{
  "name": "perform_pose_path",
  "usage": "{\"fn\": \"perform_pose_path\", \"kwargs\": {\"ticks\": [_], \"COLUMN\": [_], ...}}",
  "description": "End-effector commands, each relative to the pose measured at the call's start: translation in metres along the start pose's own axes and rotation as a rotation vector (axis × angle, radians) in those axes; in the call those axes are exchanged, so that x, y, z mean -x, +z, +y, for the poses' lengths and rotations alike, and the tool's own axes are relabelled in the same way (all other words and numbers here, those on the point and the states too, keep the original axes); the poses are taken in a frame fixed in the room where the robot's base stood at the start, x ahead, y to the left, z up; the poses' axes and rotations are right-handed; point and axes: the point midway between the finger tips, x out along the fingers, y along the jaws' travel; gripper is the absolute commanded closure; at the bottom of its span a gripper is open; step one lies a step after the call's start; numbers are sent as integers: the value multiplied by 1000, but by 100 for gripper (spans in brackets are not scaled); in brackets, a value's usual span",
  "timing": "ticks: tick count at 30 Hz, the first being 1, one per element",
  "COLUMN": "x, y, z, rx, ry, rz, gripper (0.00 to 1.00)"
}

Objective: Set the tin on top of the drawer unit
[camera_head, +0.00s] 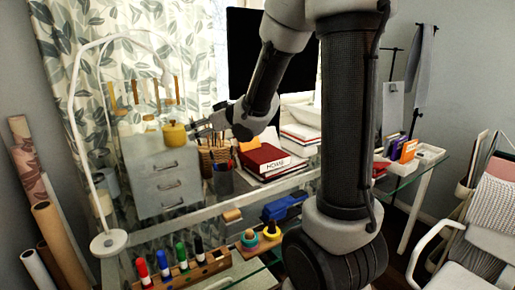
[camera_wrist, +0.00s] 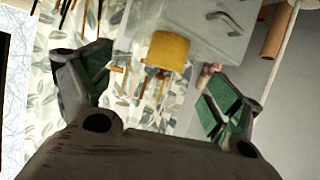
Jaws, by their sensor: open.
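The yellow tin (camera_head: 174,134) stands upright on top of the grey drawer unit (camera_head: 166,185), near its right side. It also shows in the wrist view (camera_wrist: 168,51), where the picture is upside down and the drawer unit (camera_wrist: 215,30) is at the top. My gripper (camera_head: 201,127) is just to the right of the tin in the head view. In the wrist view its two green-padded fingers are spread wide, with the tin beyond and between them. The gripper looks empty and apart from the tin.
A smaller yellow item (camera_head: 149,122) is behind the tin. A white lamp (camera_head: 108,241) arches left of the drawer unit. A brush holder (camera_head: 213,158) and red books (camera_head: 264,160) stand to the right. Markers in a wooden rack (camera_head: 182,270) are in front, and curtains hang behind.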

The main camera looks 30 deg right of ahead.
Motion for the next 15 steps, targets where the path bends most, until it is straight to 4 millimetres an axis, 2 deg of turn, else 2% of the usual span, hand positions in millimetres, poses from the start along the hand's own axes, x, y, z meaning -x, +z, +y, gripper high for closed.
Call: {"fn": "perform_pose_path", "kwargs": {"ticks": [2, 4, 6, 8, 9, 12, 15], "x": [24, 58, 102, 141, 167, 222, 263], "y": [-4, 1, 14, 31, 44, 77, 103], "z": [16, 33, 44, 44, 39, 13, -19], "rx": [9, -2, -35, -82, -118, -201, -266], "ry": [93, 203, 303, 362, 384, 382, 334], "rz": [-46, -125, -226, -322, -387, -538, -653], "gripper": [9, 9, 9, 9, 9, 9, 9]}}
